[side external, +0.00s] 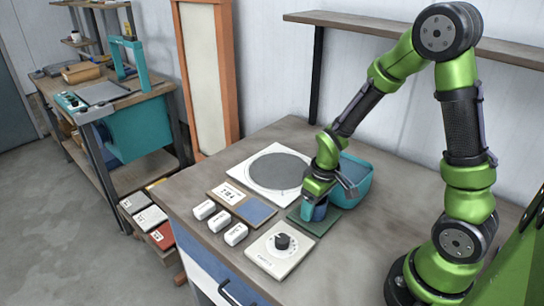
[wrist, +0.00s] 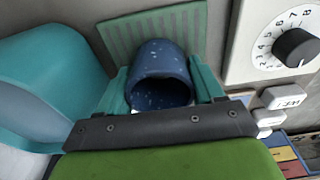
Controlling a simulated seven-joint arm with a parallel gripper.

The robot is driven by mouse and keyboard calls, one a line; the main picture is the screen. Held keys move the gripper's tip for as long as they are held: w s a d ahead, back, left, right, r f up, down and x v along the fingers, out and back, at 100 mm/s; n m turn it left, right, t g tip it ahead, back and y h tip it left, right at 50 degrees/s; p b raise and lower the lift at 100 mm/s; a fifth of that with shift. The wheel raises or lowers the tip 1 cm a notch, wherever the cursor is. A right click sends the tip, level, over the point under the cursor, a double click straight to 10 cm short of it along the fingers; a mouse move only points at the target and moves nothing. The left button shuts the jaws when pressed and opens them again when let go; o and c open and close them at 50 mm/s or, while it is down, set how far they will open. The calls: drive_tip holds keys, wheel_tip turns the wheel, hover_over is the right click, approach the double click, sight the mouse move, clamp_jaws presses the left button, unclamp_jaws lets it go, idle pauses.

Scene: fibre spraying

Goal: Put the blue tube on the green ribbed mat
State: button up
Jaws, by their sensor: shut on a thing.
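The blue speckled tube (wrist: 160,65) is between the two teal fingers of my gripper (wrist: 163,80), which is shut on it. The tube's open end faces the wrist camera. The green ribbed mat (wrist: 112,38) lies behind the tube in the wrist view. In the side view, my gripper (side external: 311,204) points down over the mat (side external: 322,228), with the tube (side external: 319,213) low over it. I cannot tell whether the tube touches the mat. The gripper and tube hide part of the mat.
A teal bin (side external: 357,182) stands close beside the mat. A white box with a black dial (side external: 282,254) sits on the mat's near side. A plate with a grey disc (side external: 274,171), a brown and blue tray (side external: 258,211) and small white blocks (side external: 219,221) lie to the left.

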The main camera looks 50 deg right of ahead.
drive_tip(key=shift+f, duration=0.1)
drive_tip(key=o, duration=1.2)
drive_tip(key=shift+o, duration=0.2)
wheel_tip(320, 180, up, 12)
drive_tip(key=s, duration=0.1)
drive_tip(key=shift+s, duration=0.15)
